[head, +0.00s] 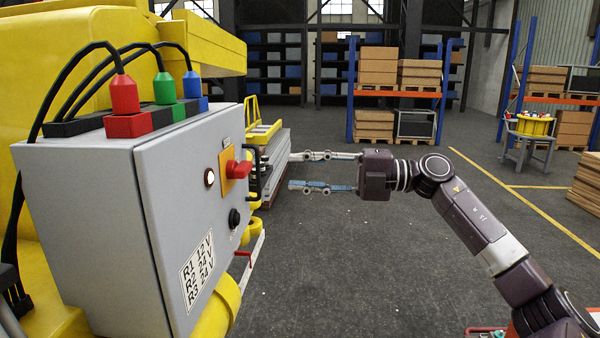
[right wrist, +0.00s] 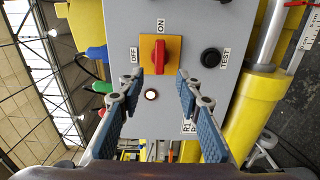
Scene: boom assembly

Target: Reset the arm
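My right gripper (head: 290,171) is open and empty, level with the front of a grey control box (head: 165,200) and a little to its right. In the right wrist view its two fingers (right wrist: 158,88) stand apart, with a red rotary switch (right wrist: 160,56) on an orange plate showing beyond the gap. The switch also shows in the head view (head: 240,169). The wrist view shows OFF and ON labels beside the plate, a lit white lamp (right wrist: 151,94) and a black TEST button (right wrist: 211,57). Whether the fingers touch anything is not visible; they appear clear. My left gripper is out of view.
Red (head: 124,95), green (head: 163,87) and blue (head: 192,84) cable plugs sit on top of the box. Yellow machinery (head: 60,50) stands behind it. Shelves with cartons (head: 378,65) are far back. The floor (head: 340,270) right of the box is clear.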

